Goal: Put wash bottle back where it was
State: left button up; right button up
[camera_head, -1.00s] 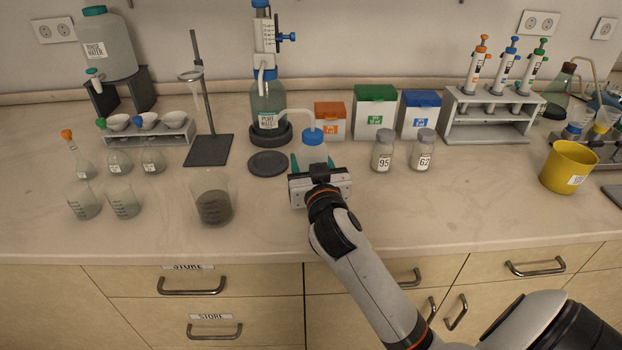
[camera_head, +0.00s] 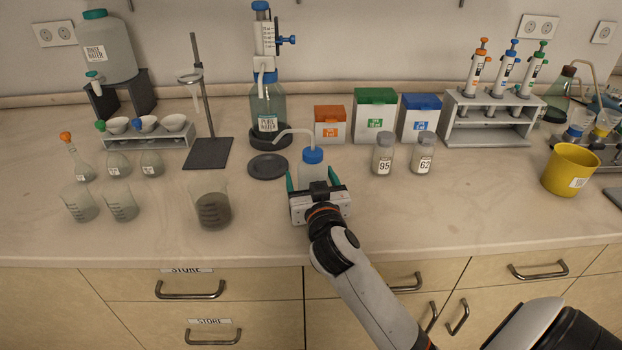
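The wash bottle (camera_head: 312,172) has a pale body, a blue cap and a bent white spout pointing left. It is upright at the front middle of the bench, and its base is hidden behind my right gripper. My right gripper (camera_head: 313,181) has its green fingers on either side of the bottle's body, spread a little wider than it, so it looks open around the bottle. A dark round pad (camera_head: 267,166) lies bare on the bench, left of the bottle. My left gripper is not in view.
Jars labelled 95 (camera_head: 384,155) and 62 (camera_head: 424,153) stand right of the bottle. A beaker of grey contents (camera_head: 213,207) stands left. The pure water dispenser (camera_head: 268,105) and coloured boxes (camera_head: 375,115) are behind. Bench at front right is clear.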

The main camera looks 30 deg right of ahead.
jog(key=shift+r, duration=0.2)
jog(key=b+v, duration=0.1)
jog(key=v, duration=1.1)
